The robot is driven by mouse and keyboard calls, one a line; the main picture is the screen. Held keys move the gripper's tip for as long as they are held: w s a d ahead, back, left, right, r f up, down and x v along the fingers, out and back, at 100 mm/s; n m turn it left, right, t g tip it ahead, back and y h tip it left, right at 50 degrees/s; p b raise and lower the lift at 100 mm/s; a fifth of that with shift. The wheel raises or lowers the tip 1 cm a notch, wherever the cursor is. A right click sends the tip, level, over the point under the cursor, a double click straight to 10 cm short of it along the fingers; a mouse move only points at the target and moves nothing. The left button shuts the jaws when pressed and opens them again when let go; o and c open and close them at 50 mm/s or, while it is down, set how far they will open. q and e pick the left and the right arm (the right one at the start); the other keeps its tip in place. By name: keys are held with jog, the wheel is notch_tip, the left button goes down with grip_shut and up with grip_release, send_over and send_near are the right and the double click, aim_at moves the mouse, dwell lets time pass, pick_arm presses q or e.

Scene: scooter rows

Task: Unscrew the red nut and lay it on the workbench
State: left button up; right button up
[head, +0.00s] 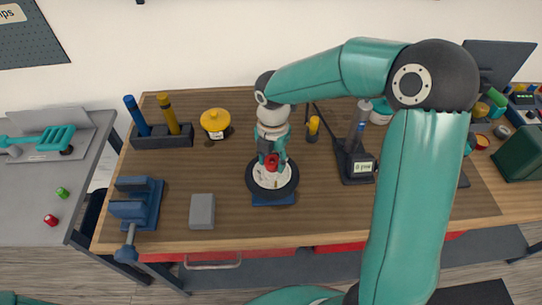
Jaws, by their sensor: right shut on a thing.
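The red nut (271,161) shows between the fingers of my right gripper (270,160), over a round black-rimmed wheel-like part (283,188) with a pale face. My right gripper points down and is shut on the red nut. Whether the nut is still on a thread is hidden by the fingers. The round part sits on a blue block (272,200) on the wooden workbench (236,177). My left gripper is not in view.
A blue vise (137,203) and a grey block (202,211) stand left of the round part. Behind are a tool holder (162,136) and a yellow pot (214,120). A soldering station (357,166) stands to the right. Bare wood lies between the grey block and the holder.

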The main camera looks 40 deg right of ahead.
jog(key=n, duration=0.4)
jog(key=shift+w+d, duration=0.2)
jog(key=shift+d, duration=0.05)
jog(key=o, duration=1.2)
jog(key=shift+d+f, duration=0.1)
notch_tip(320, 180, up, 12)
